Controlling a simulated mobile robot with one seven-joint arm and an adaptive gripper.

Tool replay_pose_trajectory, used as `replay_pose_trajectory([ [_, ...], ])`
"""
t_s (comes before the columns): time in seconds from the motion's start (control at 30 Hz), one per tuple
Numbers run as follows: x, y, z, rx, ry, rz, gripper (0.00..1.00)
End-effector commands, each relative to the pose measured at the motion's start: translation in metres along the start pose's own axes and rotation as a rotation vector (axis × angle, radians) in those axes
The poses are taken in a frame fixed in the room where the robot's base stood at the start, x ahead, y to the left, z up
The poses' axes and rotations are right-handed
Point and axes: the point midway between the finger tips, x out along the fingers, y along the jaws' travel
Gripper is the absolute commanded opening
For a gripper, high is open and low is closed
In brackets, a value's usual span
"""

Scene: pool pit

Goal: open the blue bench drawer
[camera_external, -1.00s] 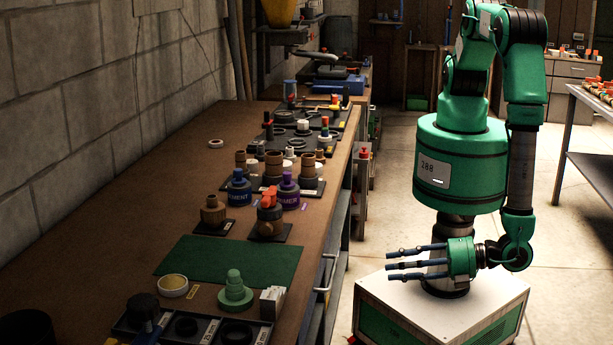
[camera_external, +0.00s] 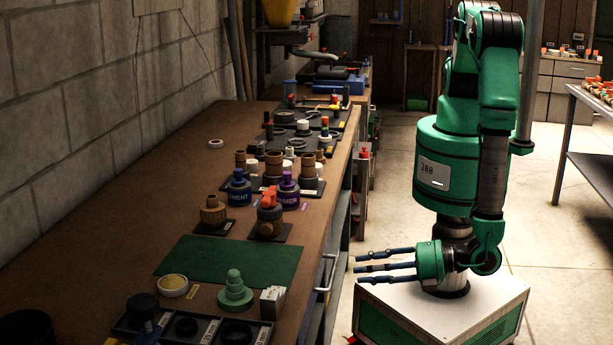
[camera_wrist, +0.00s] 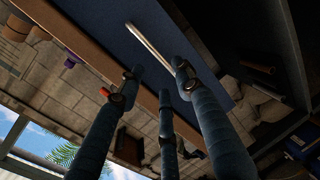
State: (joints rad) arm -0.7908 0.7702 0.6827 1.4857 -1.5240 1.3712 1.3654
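The blue bench drawer (camera_wrist: 105,25) shows as a dark blue front panel in the wrist view, tilted in the picture. A pale bar handle (camera_wrist: 148,46) is on it; the same handle (camera_external: 328,273) sticks out from the bench's right side in the external view. The drawer looks shut. My gripper (camera_external: 360,269) has three blue-grey fingers, spread apart and empty, pointing left at the handle with a gap between. In the wrist view the open fingertips (camera_wrist: 161,82) lie around the handle's lower end; the right fingertip overlaps it in the picture.
The wooden workbench (camera_external: 140,215) carries a green mat (camera_external: 228,262), a black tray (camera_external: 128,332), a green stepped piece (camera_external: 235,292) and several bottles and parts. Open floor lies between the bench and my base. A metal table (camera_external: 590,100) stands at the right.

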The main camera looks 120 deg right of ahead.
Motion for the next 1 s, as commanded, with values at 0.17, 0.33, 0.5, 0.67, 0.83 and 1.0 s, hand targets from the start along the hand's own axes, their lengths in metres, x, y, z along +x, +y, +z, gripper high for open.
replay_pose_trajectory([
  [0.17, 0.030, -0.001, 0.001, 0.000, -0.003, 0.001, 0.35],
  [0.33, 0.050, -0.001, 0.001, 0.000, -0.002, 0.000, 0.35],
  [0.5, 0.061, -0.001, 0.001, 0.000, -0.001, 0.000, 0.35],
  [0.67, 0.064, 0.000, 0.001, 0.000, 0.000, 0.000, 0.35],
  [0.83, 0.064, 0.000, 0.000, 0.000, 0.000, 0.000, 0.35],
  [1.0, 0.063, 0.000, 0.000, 0.000, 0.000, 0.000, 0.11],
])
